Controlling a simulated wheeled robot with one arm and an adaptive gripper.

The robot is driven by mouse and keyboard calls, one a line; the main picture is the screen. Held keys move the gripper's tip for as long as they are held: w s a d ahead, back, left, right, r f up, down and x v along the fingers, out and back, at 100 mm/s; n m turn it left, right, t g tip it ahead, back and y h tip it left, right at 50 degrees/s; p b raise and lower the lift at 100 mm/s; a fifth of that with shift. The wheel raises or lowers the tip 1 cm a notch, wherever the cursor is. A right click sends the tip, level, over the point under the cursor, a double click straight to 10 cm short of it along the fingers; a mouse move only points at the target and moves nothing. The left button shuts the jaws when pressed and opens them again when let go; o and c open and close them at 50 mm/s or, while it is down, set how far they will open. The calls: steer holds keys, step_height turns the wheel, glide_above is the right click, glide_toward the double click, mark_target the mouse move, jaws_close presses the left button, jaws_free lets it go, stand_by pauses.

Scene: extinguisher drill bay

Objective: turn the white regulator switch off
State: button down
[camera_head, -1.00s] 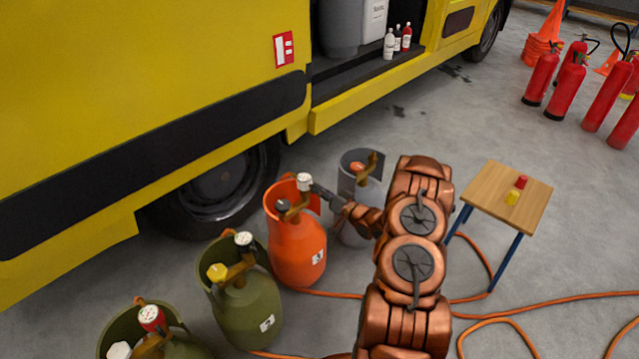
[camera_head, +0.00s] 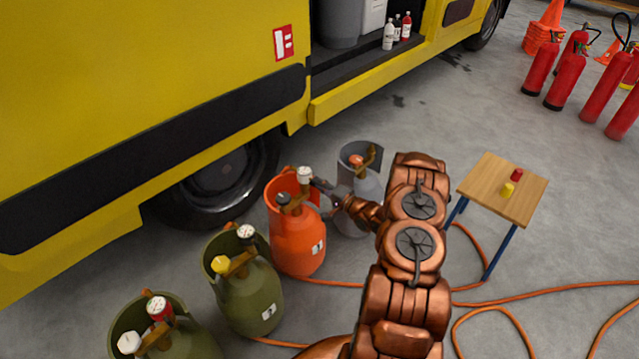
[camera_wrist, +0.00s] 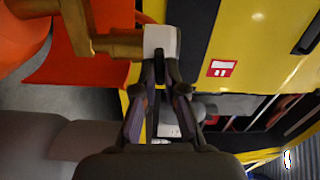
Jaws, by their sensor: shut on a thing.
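The white regulator switch (camera_head: 304,174) is a small white piece on the brass fitting at the top of the orange cylinder (camera_head: 298,243). In the wrist view the white switch (camera_wrist: 160,40) shows at the end of the brass pipe (camera_wrist: 118,44), between my fingertips. My gripper (camera_head: 315,184) reaches it from the right, and in the wrist view my gripper (camera_wrist: 160,66) is shut on it. The fingers partly hide its lower part. I cannot read its turn position. A black knob (camera_head: 283,198) sits on the same fitting.
A grey cylinder (camera_head: 352,215) stands close behind my gripper. Olive cylinders (camera_head: 250,300) stand at the lower left, one with another white knob (camera_head: 129,343). The yellow truck (camera_head: 150,80) is behind. A small table (camera_head: 490,190) and orange hose (camera_head: 540,295) are at right.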

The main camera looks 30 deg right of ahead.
steer(key=shift+m, duration=0.7)
steer(key=c, duration=1.2)
jaws_free()
steer(key=shift+c, duration=0.2)
steer(key=v, duration=1.2)
